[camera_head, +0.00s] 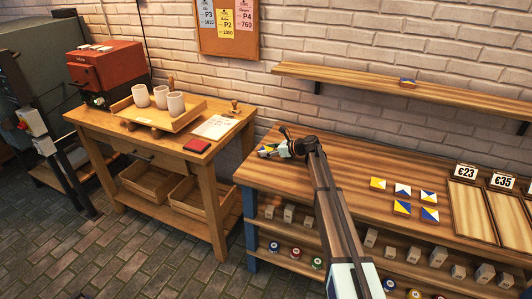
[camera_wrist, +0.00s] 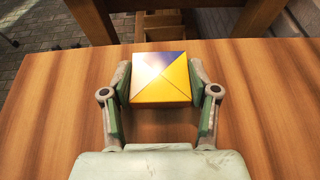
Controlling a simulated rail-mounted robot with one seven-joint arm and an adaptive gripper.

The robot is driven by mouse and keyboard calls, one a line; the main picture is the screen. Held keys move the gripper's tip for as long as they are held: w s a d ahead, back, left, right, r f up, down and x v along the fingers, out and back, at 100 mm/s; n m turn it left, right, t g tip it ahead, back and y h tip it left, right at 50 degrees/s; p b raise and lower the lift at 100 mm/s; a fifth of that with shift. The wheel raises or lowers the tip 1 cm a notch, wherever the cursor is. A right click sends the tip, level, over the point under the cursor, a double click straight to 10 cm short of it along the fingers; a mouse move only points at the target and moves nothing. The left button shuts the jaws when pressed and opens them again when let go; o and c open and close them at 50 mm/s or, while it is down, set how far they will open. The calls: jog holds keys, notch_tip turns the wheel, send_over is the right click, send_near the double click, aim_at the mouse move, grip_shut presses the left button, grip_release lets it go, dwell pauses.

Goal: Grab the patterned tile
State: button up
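The patterned tile (camera_wrist: 162,82) shows yellow, white and dark blue triangles on its top face. In the wrist view it lies between the two fingers of my gripper (camera_wrist: 162,90), which press close along its left and right sides, with no clear gap. In the head view the tile (camera_head: 267,150) is at my gripper (camera_head: 275,146), over the left end of the long wooden table (camera_head: 330,172). Whether the tile rests on the table or is slightly lifted cannot be told.
Several similar tiles (camera_head: 402,207) lie on the table to the right, near wooden display trays (camera_head: 470,212) with price signs. A side table with a cup tray (camera_head: 190,118) stands left, across a gap.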

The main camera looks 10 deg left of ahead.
jog(key=shift+c, duration=1.2)
